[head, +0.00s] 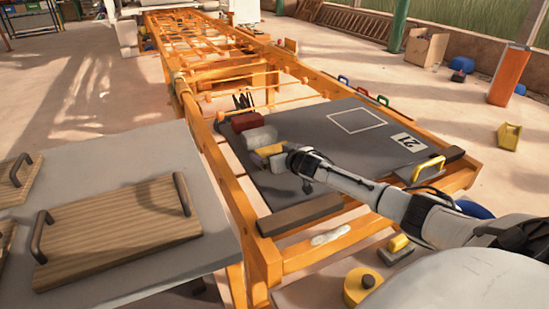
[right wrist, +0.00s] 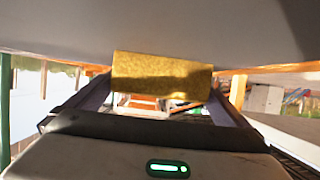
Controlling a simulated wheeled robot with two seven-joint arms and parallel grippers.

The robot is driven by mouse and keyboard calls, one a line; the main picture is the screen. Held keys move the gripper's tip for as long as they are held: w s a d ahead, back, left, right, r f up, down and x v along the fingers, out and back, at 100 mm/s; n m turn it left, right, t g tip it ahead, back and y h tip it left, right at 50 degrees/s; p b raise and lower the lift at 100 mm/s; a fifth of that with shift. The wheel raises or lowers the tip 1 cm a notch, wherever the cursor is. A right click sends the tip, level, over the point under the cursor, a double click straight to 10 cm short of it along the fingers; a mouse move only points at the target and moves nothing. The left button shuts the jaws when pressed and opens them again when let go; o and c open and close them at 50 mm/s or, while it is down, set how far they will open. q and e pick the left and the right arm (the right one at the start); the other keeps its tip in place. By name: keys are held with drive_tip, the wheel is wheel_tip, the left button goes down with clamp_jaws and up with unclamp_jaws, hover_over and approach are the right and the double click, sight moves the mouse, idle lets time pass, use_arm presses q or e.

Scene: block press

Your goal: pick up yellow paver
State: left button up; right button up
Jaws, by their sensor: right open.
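The yellow paver (head: 268,150) lies on the dark grey board (head: 365,150), at the near end of a short row with a whitish block and a red block. In the right wrist view the yellow paver (right wrist: 162,70) shows as a rough yellow block across the front of the jaws. My right gripper (head: 282,157) is open, with its jaws close to the paver; the wrist view shows a finger on either side. I cannot tell whether the fingers touch it. The gripper hides part of the paver in the head view. My left gripper is not in view.
The red block (head: 244,121) and whitish block (head: 260,136) stand close beside the paver. A white square outline (head: 356,121) and a "21" label (head: 408,141) mark the clear right part of the board. An orange frame (head: 222,178) surrounds it. A wooden board with handles (head: 120,230) lies at left.

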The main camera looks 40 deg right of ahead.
drive_tip(key=c, duration=1.2)
drive_tip(key=shift+w+r, duration=0.15)
drive_tip(key=shift+r, duration=0.05)
drive_tip(key=shift+c, duration=1.3)
